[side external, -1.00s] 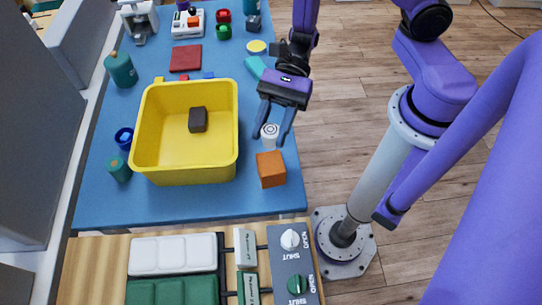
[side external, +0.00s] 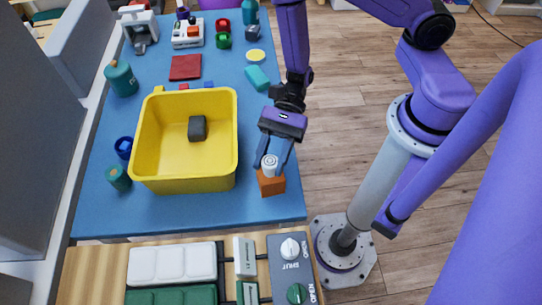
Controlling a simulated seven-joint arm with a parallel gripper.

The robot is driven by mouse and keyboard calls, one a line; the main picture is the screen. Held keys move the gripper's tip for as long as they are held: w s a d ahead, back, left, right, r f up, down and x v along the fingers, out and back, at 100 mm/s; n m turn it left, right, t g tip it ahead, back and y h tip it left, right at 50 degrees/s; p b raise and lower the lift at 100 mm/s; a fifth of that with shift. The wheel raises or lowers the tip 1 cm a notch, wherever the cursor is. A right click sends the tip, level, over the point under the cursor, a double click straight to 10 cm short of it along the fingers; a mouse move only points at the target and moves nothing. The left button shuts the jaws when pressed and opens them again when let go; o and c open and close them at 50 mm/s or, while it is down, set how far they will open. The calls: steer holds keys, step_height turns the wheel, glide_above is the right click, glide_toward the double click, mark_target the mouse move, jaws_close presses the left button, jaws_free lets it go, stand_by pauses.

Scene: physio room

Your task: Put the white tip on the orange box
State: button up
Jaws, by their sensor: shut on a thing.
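The white tip (side external: 269,163) is a small white cylinder with rings on its top. My gripper (side external: 271,168) points down with its two fingers shut on the white tip. The tip is over the orange box (side external: 271,185), a small cube near the front right edge of the blue table. The tip hides part of the box's top. I cannot tell whether the tip touches the box or hangs just above it.
A yellow bin (side external: 186,180) with a dark block (side external: 197,128) inside stands left of my gripper. Green and blue cups stand left of the bin. A teal block (side external: 257,77) lies behind my gripper. A panel with knobs (side external: 292,265) is in front.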

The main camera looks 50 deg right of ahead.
steer(key=shift+f, duration=0.1)
steer(key=o, duration=1.1)
